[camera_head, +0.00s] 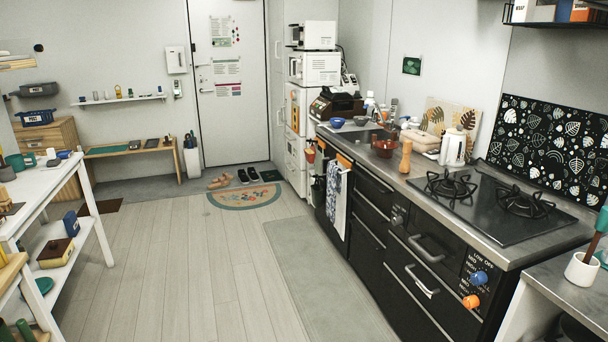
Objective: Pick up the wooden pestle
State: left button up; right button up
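I cannot make out a wooden pestle with certainty. A light-brown, upright turned wooden piece (406,157) stands on the counter left of the stove; its shape is like a pepper mill, and I cannot tell whether it is the pestle. At the right edge, a small white pot (582,270) holds a brown-handled tool (591,246) with a teal top, partly cut off by the frame. Neither of my grippers is in view.
A white shelf table (45,190) stands at left.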

aim_at(405, 165)
jog(key=i+j, duration=0.1)
jog(key=i, duration=1.3)
jog(key=i+l+z, duration=0.1)
jog(key=i+z, duration=0.75)
jog(key=i+j+z, duration=0.2)
jog(key=z, duration=0.2)
jog(key=i+z, duration=0.35)
jog(key=i+j+z, duration=0.3)
jog(key=i+l, duration=0.1)
